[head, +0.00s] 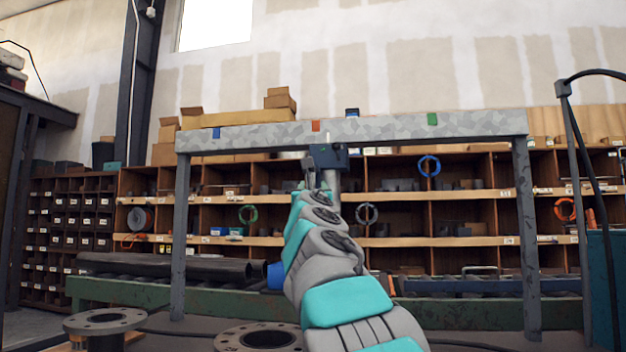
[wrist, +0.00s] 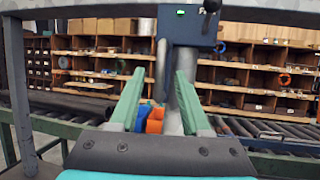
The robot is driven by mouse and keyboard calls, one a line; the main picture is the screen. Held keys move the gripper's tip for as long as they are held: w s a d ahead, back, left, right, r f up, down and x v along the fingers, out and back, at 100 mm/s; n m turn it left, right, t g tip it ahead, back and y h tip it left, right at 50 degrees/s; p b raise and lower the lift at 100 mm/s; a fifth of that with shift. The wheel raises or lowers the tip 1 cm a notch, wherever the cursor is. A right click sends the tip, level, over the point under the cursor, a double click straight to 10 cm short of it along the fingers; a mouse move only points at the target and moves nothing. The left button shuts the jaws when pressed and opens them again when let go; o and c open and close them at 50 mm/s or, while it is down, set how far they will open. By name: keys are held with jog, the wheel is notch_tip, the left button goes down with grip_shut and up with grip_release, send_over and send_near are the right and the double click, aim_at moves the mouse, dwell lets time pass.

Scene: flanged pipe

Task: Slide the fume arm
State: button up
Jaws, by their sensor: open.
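The fume arm shows in the head view as a dark blue carriage (head: 328,156) on the grey overhead beam (head: 370,130), just right of the red mark (head: 316,126). A pale grey tube hangs below it, partly hidden by my arm. Contact cannot be told. In the head view my gripper (head: 311,184) is small and partly hidden.
The beam also bears a blue mark (head: 216,132) at left and a green mark (head: 432,119) at right. Its posts (head: 180,235) and (head: 526,240) stand at both sides. Pipe flanges (head: 105,320) lie low at left. Shelves and a roller conveyor stand behind.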

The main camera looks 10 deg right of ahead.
aim_at(313, 184)
jog(key=shift+r+p+x, duration=0.2)
jog(key=shift+p+x, duration=0.3)
jog(key=shift+x, duration=0.5)
jog(key=shift+p+x, duration=0.4)
jog(key=shift+x, duration=0.35)
jog(key=shift+f, duration=0.1)
grip_shut()
